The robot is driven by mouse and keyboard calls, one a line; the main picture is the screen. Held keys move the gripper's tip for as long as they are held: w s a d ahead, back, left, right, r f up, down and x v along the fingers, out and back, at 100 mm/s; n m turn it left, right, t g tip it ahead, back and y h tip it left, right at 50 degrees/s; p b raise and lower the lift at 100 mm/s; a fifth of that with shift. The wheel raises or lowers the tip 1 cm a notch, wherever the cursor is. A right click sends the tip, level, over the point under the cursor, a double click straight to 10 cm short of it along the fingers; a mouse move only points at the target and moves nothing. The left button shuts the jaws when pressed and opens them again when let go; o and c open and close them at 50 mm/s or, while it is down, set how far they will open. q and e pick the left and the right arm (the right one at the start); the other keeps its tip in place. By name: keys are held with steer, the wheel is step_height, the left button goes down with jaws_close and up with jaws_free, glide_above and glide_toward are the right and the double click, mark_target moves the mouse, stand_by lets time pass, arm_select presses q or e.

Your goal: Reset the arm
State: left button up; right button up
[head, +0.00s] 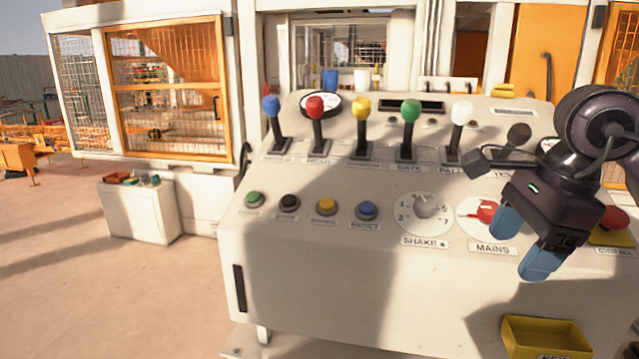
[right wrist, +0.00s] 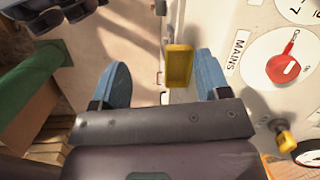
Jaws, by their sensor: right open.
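My right gripper (head: 522,246) has two blue fingers spread apart with nothing between them. It hangs over the right part of the control panel, in front of the red MAINS switch (head: 487,211) and partly over its dial. In the right wrist view the open fingers (right wrist: 158,88) point down past the panel's edge, with a yellow tray beyond them. The MAINS dial (right wrist: 280,68) is to the right of the fingers there, apart from them. My left gripper does not show in the head view.
The panel (head: 330,270) carries levers with blue, red, yellow, green and white knobs, a row of buttons, and a SHAKE dial (head: 424,207). A yellow key tray (head: 545,338) is at the lower right. A white cabinet (head: 140,212) stands left; the floor before it is clear.

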steer(key=s+a+f+m+g+y, duration=0.4)
steer(key=a+f+m+y, duration=0.2)
steer(key=a+f+y, duration=0.5)
steer(key=w+d+f+m+t+h, duration=0.1)
steer(key=d+f+m+t+h, duration=0.15)
steer(key=f+m+t, duration=1)
steer(key=w+d+f+m+t+h, duration=0.15)
steer(key=d+m+t, duration=0.45)
steer(key=m, duration=1.3)
steer(key=s+d+f+m+g+h, duration=0.2)
steer(key=s+f+m+h, duration=0.2)
steer(key=s+f+m, duration=0.3)
steer(key=s+d+f+m+g+h, duration=0.2)
steer(key=s+f+m+h, duration=0.3)
steer(key=f, duration=1)
steer(key=s+m+g, duration=0.1)
steer(key=s+m, duration=0.2)
steer(key=s, duration=0.1)
steer(key=shift+d, duration=0.25)
